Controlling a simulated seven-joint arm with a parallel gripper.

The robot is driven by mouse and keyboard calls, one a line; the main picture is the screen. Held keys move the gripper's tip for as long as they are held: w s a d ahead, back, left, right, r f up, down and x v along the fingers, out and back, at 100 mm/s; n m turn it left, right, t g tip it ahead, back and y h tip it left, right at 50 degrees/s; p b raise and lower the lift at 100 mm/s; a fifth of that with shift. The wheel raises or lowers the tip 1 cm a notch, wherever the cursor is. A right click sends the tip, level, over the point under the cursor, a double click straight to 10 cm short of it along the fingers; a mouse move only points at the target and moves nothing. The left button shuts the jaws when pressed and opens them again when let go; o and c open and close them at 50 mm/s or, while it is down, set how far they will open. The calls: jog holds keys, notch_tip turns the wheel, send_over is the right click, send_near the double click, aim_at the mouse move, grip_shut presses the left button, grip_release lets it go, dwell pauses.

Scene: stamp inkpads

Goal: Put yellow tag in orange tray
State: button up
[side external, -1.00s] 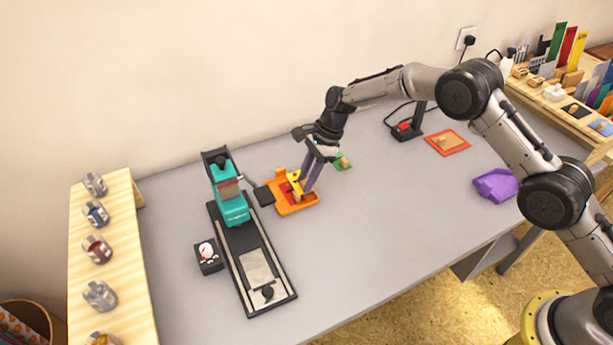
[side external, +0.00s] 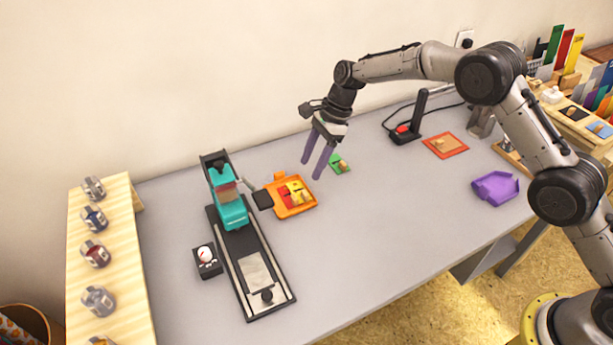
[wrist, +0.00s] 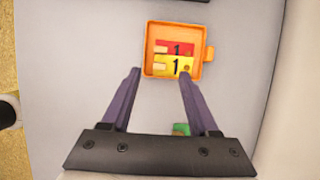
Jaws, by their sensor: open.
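The orange tray (side external: 303,209) lies on the grey table right of the teal stamping machine. The yellow tag (wrist: 174,66) lies inside it, beside a red tag (wrist: 174,48); both bear a black 1. In the side view the yellow tag (side external: 302,197) and red tag (side external: 285,194) also show in the tray. My gripper (side external: 317,167) is open and empty, raised above the table to the right of and behind the tray. In the wrist view its purple fingers (wrist: 160,72) are spread wide, with the tray beyond them.
A green piece (side external: 339,163) lies just right of my fingers. The teal machine (side external: 229,207) stands left of the tray. A purple tray (side external: 495,188) and an orange-red mat (side external: 446,145) lie further right. The table front is clear.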

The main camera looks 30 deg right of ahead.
jog(key=v, duration=0.6)
jog(key=shift+r, duration=0.25)
jog(key=shift+d, duration=0.1)
jog(key=s+d+r+n+t+h, duration=0.1)
jog(key=s+d+r+n, duration=0.35)
jog(key=s+r, duration=0.45)
jog(key=s+d+r+n+t+h, duration=0.1)
jog(key=s+d+r+n+t, duration=0.1)
jog(key=s+d+r+n, duration=0.45)
jog(key=s+d+n+t+h, duration=0.1)
jog(key=s+d+n, duration=0.2)
jog(key=s, duration=0.9)
jog(key=s+d+n+t+h, duration=0.1)
jog(key=s+d+n, duration=0.2)
jog(key=s, duration=1)
jog(key=shift+s+f+n+t+h, duration=0.3)
jog(key=shift+f+n, duration=0.1)
jog(key=shift+n, duration=0.1)
